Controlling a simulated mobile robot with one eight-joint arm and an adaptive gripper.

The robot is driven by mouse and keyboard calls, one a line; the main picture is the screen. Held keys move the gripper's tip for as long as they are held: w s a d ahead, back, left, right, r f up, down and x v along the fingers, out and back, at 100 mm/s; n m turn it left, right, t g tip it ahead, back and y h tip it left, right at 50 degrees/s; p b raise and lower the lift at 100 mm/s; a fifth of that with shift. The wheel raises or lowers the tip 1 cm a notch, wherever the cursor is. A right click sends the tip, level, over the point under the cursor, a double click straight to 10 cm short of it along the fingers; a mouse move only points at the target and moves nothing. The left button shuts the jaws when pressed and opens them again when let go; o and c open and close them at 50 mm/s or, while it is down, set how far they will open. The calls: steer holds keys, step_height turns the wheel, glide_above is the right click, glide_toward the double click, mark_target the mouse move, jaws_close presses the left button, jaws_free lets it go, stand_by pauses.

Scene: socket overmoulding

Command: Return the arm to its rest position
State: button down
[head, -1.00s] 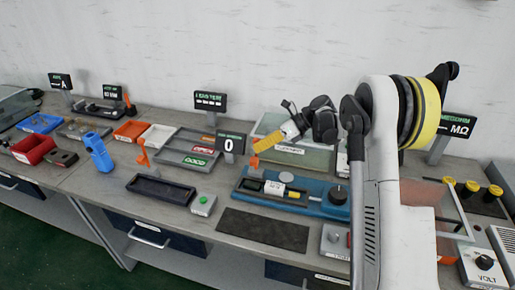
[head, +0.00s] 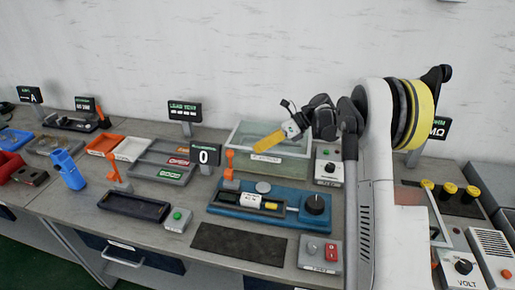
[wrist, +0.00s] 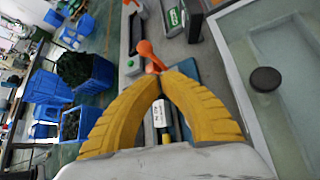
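My gripper (head: 265,142) has yellow fingers and is raised above the bench, in front of the clear tank, pointing left and down. In the wrist view its fingertips (wrist: 161,74) meet, with an open arch behind them and nothing held. Through the arch I see the blue fixture below with a white labelled part (wrist: 160,113). My white arm column stands at the right of the head view and hides some of the bench.
A blue test fixture (head: 225,211) with an orange lever (head: 229,163) lies below my gripper. The clear tank (head: 290,165) stands close behind it. Display signs (head: 205,154), trays (head: 135,204) and a red-button box (head: 318,255) are around. The dark mat (head: 240,244) is bare.

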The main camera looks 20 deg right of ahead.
steer(key=s+a+r+n+t+h, duration=0.1)
steer(key=s+a+r+n+h, duration=0.4)
steer(key=s+r+n, duration=0.65)
steer(key=s+d+f+n+t+h, duration=0.1)
steer(key=s+n+t+h, duration=0.1)
steer(key=s+n, duration=0.5)
steer(key=s+d+f+n+t+h, duration=0.1)
steer(key=s+n, duration=0.6)
steer(key=s, duration=0.8)
steer(key=f+t+h, duration=0.1)
steer(key=h, duration=0.1)
steer(key=shift+d+f+h, duration=0.2)
steer(key=shift+d+h, duration=0.05)
steer(key=shift+h, duration=0.15)
